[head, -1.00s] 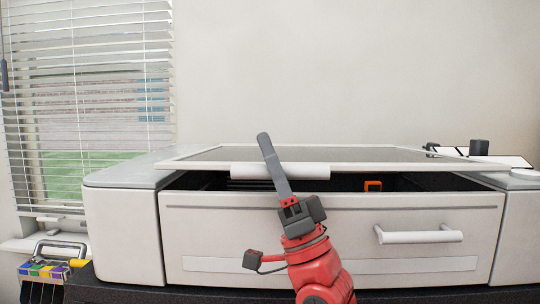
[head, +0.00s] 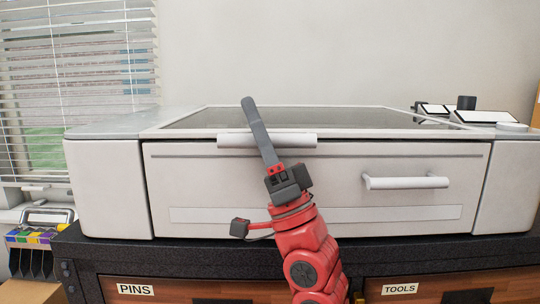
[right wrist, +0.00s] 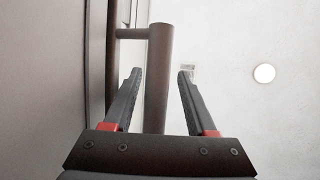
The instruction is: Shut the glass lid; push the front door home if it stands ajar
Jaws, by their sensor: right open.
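The glass lid (head: 300,118) of the white machine (head: 105,185) lies down level, with no open gap under its front edge in the head view. Its pale bar handle (head: 300,140) runs along the front edge. The front door (head: 330,192) looks flush with the body and has its own bar handle (head: 408,183). My right gripper (head: 250,103) is in front of the lid handle and crosses it. In the right wrist view the open fingers (right wrist: 160,73) stand either side of a bar; contact is unclear. My left gripper is out of view.
The machine stands on a dark counter (head: 100,250) above drawers labelled PINS (head: 135,289) and TOOLS (head: 399,288). A rack with coloured tabs (head: 32,237) is at the left. Small items (head: 466,103) sit at the back right. A window with blinds (head: 80,80) is behind.

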